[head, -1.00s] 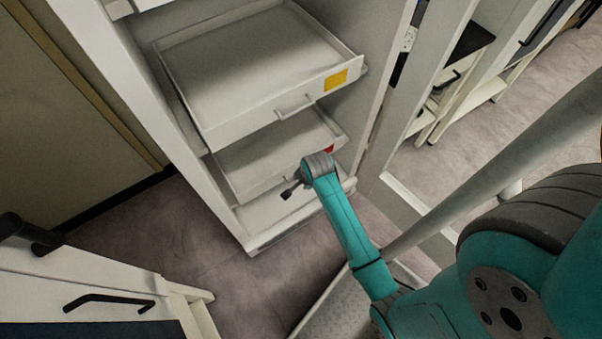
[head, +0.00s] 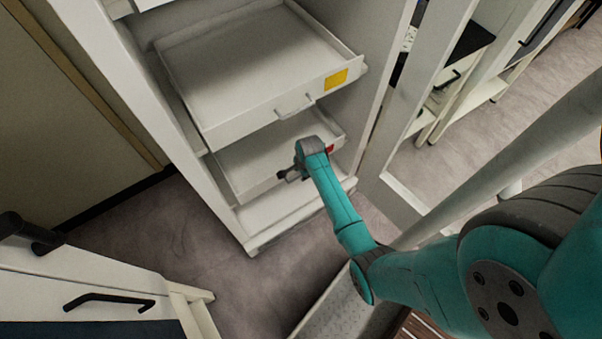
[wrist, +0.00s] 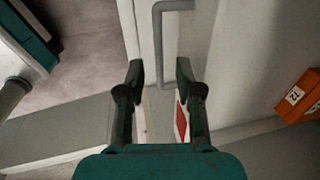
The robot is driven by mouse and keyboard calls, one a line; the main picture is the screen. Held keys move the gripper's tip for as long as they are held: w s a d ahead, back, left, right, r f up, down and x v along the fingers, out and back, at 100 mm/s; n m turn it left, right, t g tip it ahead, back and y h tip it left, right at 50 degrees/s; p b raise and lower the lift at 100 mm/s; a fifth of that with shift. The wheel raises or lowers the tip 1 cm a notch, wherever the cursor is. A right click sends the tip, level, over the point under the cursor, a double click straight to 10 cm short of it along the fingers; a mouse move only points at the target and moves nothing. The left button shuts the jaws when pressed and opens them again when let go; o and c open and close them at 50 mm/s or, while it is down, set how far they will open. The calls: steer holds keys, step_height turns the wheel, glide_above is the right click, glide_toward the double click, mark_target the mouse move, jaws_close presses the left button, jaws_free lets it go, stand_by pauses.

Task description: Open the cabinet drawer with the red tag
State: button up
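The drawer with the red tag (head: 252,157) is the lower white drawer in the cabinet, and part of its inside shows from above. Its red tag (head: 330,149) is on the right of its front, and also shows in the wrist view (wrist: 181,121) by the right finger. My gripper (head: 284,175) is at this drawer's front, largely hidden by my wrist. In the wrist view my gripper (wrist: 157,75) is open, its two fingers apart. A grey bar handle (wrist: 158,45) lies ahead, its near end between the fingertips. I cannot tell whether they touch.
A drawer with a yellow tag (head: 245,70) stands pulled out just above. A white cabinet with a black handle (head: 110,299) is at the lower left. An orange box (wrist: 300,97) is at the right in the wrist view. Floor (head: 200,240) is clear before the cabinet.

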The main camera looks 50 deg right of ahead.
steer(key=shift+w+f, duration=0.2)
steer(key=shift+f, duration=0.7)
jaws_close()
steer(key=shift+s, duration=0.1)
steer(key=s+a, duration=0.3)
steer(key=s, duration=1)
steer(key=s+a, duration=0.4)
steer(key=s, duration=0.8)
steer(key=shift+s+a, duration=0.2)
steer(key=shift+s, duration=0.15)
steer(key=shift+f, duration=0.15)
jaws_free()
